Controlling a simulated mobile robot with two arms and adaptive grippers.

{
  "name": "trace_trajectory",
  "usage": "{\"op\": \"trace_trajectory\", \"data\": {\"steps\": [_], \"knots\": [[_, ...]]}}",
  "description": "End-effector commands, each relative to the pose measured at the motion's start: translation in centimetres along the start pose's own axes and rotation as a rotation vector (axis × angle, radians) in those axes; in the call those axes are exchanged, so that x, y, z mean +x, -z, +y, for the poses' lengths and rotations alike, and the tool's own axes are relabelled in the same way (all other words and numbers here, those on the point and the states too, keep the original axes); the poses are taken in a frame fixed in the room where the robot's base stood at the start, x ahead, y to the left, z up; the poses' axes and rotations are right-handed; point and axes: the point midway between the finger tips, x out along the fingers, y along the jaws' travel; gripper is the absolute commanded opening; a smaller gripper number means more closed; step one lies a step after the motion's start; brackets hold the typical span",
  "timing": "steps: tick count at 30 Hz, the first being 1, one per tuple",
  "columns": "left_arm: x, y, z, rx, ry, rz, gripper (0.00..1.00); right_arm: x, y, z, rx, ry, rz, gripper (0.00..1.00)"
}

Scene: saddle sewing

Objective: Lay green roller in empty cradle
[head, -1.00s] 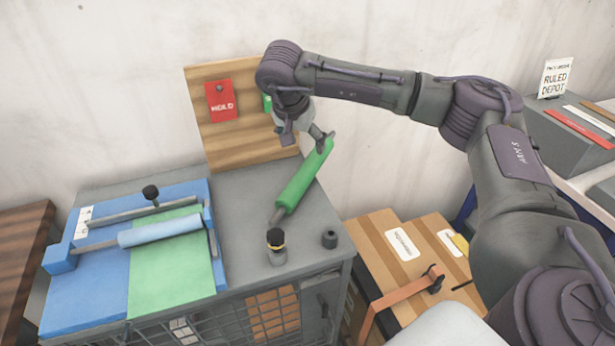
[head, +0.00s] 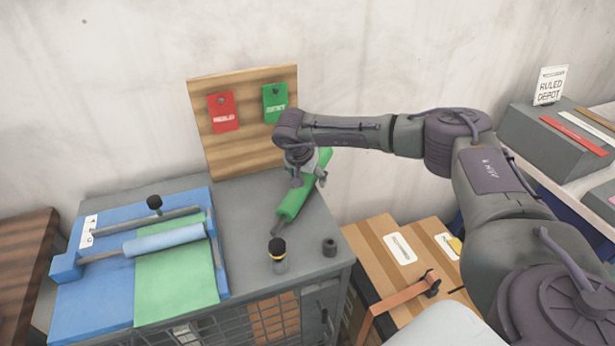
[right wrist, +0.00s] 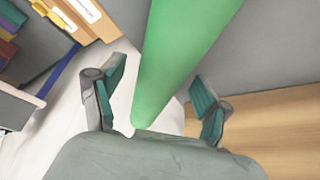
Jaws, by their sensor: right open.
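The green roller (head: 292,204) lies slanted on the grey cabinet top, its dark near shaft end showing. My right gripper (head: 306,181) is over the roller's middle to far part and hides some of it. In the right wrist view the open fingers (right wrist: 157,92) stand on both sides of the green roller (right wrist: 180,55), with gaps beside it. A blue bed (head: 85,292) on the cabinet's left carries a pale blue roller (head: 163,239) and a grey bar (head: 135,225). I cannot make out an empty cradle for certain. My left gripper is not in view.
A wooden board (head: 245,148) with red (head: 223,112) and green (head: 275,104) tags stands behind. The cabinet top between bed and roller is clear.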

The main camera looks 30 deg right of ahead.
Motion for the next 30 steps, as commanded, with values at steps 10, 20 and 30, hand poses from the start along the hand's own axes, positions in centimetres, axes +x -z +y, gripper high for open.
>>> {"op": "trace_trajectory", "data": {"steps": [10, 20, 30], "knots": [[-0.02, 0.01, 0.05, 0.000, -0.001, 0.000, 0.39, 0.23, -0.02, -0.04, -0.001, 0.001, 0.000, 0.61], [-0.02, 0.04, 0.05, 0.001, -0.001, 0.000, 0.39, 0.21, -0.01, -0.03, 0.000, 0.001, 0.000, 0.06], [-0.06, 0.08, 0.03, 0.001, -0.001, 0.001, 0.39, -0.04, 0.20, -0.17, 0.002, 0.006, 0.003, 0.00]]}}
